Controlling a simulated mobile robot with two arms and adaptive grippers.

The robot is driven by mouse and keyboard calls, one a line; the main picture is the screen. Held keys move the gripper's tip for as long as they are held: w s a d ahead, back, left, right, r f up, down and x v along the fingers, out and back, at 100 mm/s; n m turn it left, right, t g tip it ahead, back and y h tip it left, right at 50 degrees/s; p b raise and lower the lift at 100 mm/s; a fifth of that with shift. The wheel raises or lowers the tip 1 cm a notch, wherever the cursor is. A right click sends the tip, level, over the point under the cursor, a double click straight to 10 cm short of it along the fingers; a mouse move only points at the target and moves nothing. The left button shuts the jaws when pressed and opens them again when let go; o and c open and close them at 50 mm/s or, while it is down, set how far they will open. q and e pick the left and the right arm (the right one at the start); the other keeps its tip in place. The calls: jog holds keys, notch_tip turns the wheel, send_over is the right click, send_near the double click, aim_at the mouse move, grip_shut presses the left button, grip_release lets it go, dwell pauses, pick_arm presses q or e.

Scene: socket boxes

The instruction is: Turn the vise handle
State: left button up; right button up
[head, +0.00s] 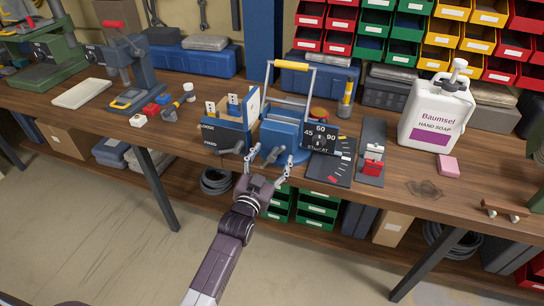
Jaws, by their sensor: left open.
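The blue vise (281,134) stands near the front edge of the wooden workbench. A short grey lever, which looks like its handle (273,154), shows low on its front. My left gripper (270,160) comes up from below at the bench's front edge. Its two fingers are spread apart, one on either side of the small lever. I cannot tell whether a finger touches the vise. A blue panel marked LOOSE and FIXED (224,136) is just left of the vise, and a dark dial plate with 45, 60 and 90 (320,138) is just right. My right gripper is not in view.
A black plate with a red switch (373,160), a white soap bottle (436,112) and a pink block (447,166) are to the right. Small coloured blocks (150,109) lie left.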

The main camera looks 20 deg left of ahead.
pick_arm(q)
jog(key=o, duration=0.8)
jog(key=shift+f, duration=0.1)
jog(key=s, duration=1.2)
jog(key=shift+a, duration=0.2)
jog(key=shift+c, duration=0.5)
